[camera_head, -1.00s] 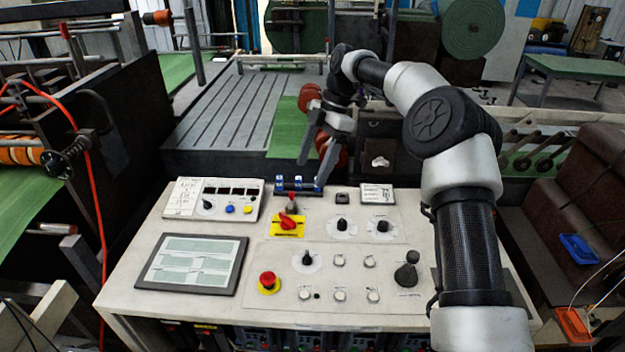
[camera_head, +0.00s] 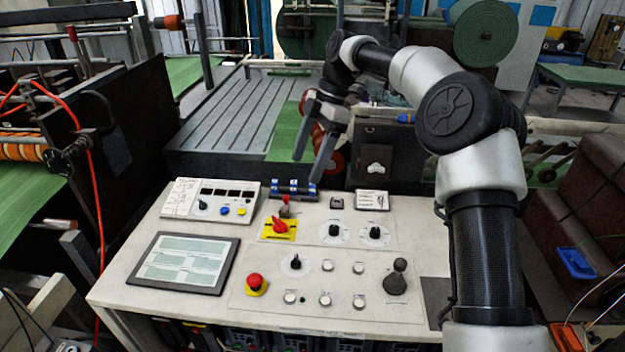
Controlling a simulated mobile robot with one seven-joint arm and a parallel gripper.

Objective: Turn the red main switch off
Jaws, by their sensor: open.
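The red main switch (camera_head: 279,226) is a red rotary handle on a yellow plate (camera_head: 272,236), at the upper middle of the control panel (camera_head: 210,292). Its handle sits at a slant. My gripper (camera_head: 308,172) is open and empty above the back edge of the panel, fingers pointing down. In the picture it is above and slightly right of the switch, apart from it. A small red-tipped lever (camera_head: 285,203) stands just behind the switch.
A red mushroom button (camera_head: 255,281) on a yellow base, black knobs (camera_head: 334,231), a black joystick (camera_head: 397,278) and a screen (camera_head: 186,262) surround the switch. A meter box (camera_head: 211,199) stands at left and blue-topped blocks (camera_head: 294,188) at the back edge.

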